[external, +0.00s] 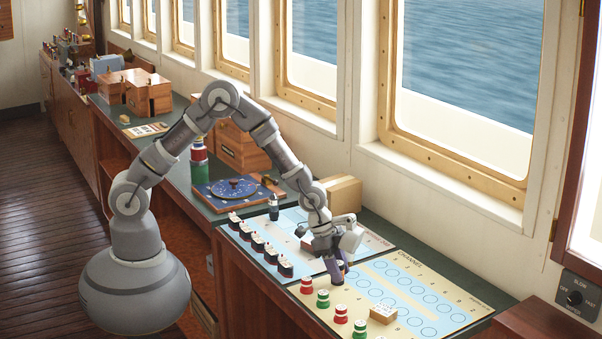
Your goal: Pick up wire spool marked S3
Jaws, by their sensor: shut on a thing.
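My gripper (338,267) points down over the left part of the yellow and blue channel chart (420,292). It is shut on a small dark piece (337,279), low over or touching the chart; which, I cannot tell. The fingers hide part of it and no marking on it can be read. Several red and green spool-like pieces stand along the chart's front edge: a red one (307,285), a green one (323,298), another red one (341,313) and a green one (359,329). Their marks are too small to read, so I cannot tell which is S3.
A small wooden block (383,313) lies on the chart to the right. Black pieces (257,242) line the front of the light blue chart on the left. The chart's right part is clear.

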